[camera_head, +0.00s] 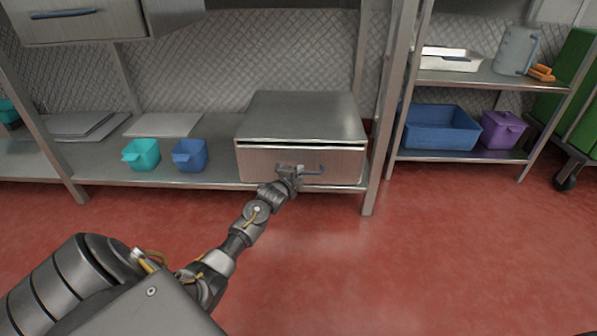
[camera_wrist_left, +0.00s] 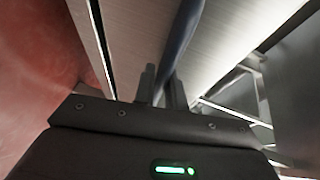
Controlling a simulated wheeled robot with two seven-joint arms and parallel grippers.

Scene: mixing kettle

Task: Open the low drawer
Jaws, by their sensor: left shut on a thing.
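The low drawer (camera_head: 262,165) is the front of a metal box on the low shelf in the head view. A thin dark gap runs along its top edge. Its blue-grey bar handle (camera_head: 313,171) sits in the middle of the front. My left gripper (camera_head: 292,171) is at the handle's left part and shut on it. In the left wrist view the handle (camera_wrist_left: 184,35) runs between the two fingers of my left gripper (camera_wrist_left: 161,85), with the drawer front (camera_wrist_left: 225,40) behind it. My right gripper is not in view.
A teal bin (camera_head: 142,155) and a blue bin (camera_head: 190,155) stand left of the drawer box on the low shelf. A table post (camera_head: 372,190) stands just right of it. An upper drawer (camera_head: 80,20) hangs at top left. The red floor in front is clear.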

